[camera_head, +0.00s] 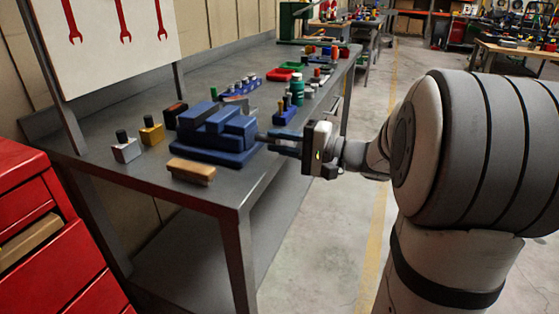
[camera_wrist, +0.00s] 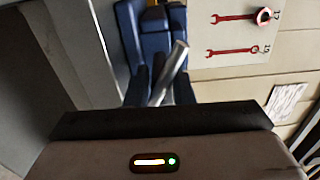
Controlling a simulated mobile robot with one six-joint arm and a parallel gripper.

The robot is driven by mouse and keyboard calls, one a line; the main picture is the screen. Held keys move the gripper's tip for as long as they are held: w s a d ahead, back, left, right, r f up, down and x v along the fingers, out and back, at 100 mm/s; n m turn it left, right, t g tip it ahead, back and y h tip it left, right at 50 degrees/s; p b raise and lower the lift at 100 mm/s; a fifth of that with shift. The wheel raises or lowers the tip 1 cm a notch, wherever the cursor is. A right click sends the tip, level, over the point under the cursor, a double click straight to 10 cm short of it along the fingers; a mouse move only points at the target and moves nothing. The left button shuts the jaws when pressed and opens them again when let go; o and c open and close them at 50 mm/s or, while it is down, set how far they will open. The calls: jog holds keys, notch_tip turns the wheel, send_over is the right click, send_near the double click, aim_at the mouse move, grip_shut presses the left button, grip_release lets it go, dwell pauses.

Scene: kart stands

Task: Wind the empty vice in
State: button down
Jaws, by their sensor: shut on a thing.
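The blue vice (camera_head: 212,128) stands on the grey workbench (camera_head: 150,190), near its front edge. My gripper (camera_head: 272,141) reaches in from the right at the vice's screw end. In the wrist view my gripper (camera_wrist: 163,86) has its two blue fingers on either side of the silver vice handle (camera_wrist: 175,62), and it is shut on it. The handle lies tilted across the picture. The vice (camera_wrist: 155,35) shows behind it. No workpiece shows in the vice, but the gap between its jaws is hard to make out.
A wooden-topped brush or block (camera_head: 191,170) lies in front of the vice. A yellow block (camera_head: 152,131) and a silver block (camera_head: 126,149) stand left of it. A green bottle (camera_head: 297,88) and small bins stand behind. A red drawer cabinet (camera_head: 60,250) is at left.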

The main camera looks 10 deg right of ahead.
jog(key=c, duration=2.2)
grip_release()
jog(key=shift+f+n+b, duration=0.1)
jog(key=shift+n+b, duration=0.6)
jog(key=shift+b, duration=0.25)
jog(key=c, duration=2.1)
grip_release()
jog(key=shift+c, duration=0.2)
jog(key=o, duration=0.8)
jog(key=shift+o, duration=0.2)
jog(key=shift+d, duration=0.1)
jog(key=p+v, duration=0.1)
jog(key=v, duration=0.6)
jog(key=shift+s+d, duration=0.2)
